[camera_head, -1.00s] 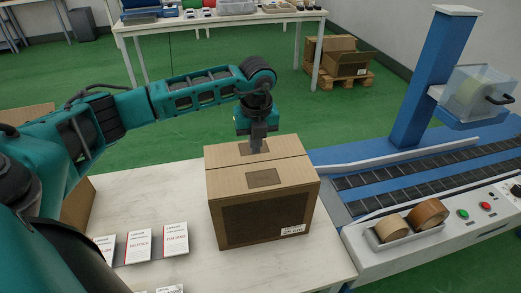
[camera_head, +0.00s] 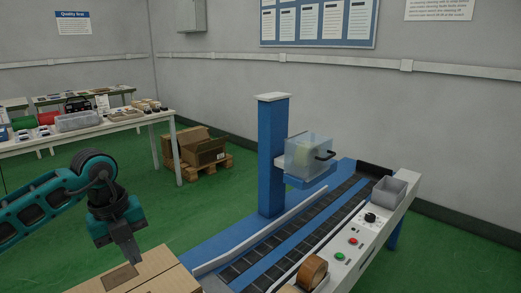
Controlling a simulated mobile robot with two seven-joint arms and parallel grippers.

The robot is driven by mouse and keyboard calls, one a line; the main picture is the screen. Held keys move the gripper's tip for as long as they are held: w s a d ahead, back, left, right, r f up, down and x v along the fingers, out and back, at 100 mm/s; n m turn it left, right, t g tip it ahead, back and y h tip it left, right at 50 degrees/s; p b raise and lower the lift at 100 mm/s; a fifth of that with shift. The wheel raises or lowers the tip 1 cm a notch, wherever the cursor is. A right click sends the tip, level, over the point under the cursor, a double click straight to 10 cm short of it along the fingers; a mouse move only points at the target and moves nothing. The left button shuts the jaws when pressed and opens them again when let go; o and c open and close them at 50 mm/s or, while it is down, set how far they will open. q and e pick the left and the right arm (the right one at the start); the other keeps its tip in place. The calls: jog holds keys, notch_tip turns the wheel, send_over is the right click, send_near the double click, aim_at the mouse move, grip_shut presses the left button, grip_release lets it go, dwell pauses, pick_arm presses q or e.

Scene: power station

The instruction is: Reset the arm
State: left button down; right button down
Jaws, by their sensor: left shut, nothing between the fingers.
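My left arm comes in from the left side of the head view. Its gripper (camera_head: 126,250) points down over a closed cardboard box (camera_head: 160,275) at the bottom edge. The fingers are shut with nothing between them. The fingertips are at or just above the box top; I cannot tell whether they touch it. Most of the box is cut off by the picture's bottom edge. My right arm and gripper are not in view.
A blue conveyor machine (camera_head: 272,155) with a clear bin (camera_head: 308,155) stands right of the box. Tape rolls (camera_head: 313,271), buttons and a grey tray (camera_head: 389,190) sit along its edge. A cluttered table (camera_head: 95,130) and open cartons on a pallet (camera_head: 205,150) stand behind, with green floor between.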

pick_arm(q)
jog(key=s+d+f+m+g+h, duration=0.1)
jog(key=s+d+f+h, duration=0.15)
jog(key=d, duration=0.35)
jog(key=s+d+f+m+h, duration=0.1)
jog(key=d+m+h, duration=0.15)
jog(key=d, duration=0.45)
jog(key=s+d+r+n+t+h, duration=0.2)
jog(key=d+h, duration=0.4)
jog(key=s+d+r+n+t+h, duration=0.1)
jog(key=d+r+n+t+h, duration=0.15)
jog(key=d+h, duration=0.35)
jog(key=w+a+f+n+t+y+p, duration=0.1)
jog(key=a+f+n+t+y, duration=0.4)
jog(key=n, duration=0.4)
jog(key=a+f+n+t+y, duration=0.3)
jog(key=n+t+y, duration=0.1)
jog(key=n+t, duration=0.4)
jog(key=s+a+f+n+g+y, duration=0.3)
jog(key=s+f, duration=0.3)
jog(key=f, duration=0.1)
jog(key=s+a+f+n+g+y, duration=0.3)
jog(key=s+f, duration=0.3)
jog(key=f, duration=0.2)
jog(key=shift+n+y, duration=0.6)
jog(key=shift+n, duration=0.1)
jog(key=shift+g, duration=0.25)
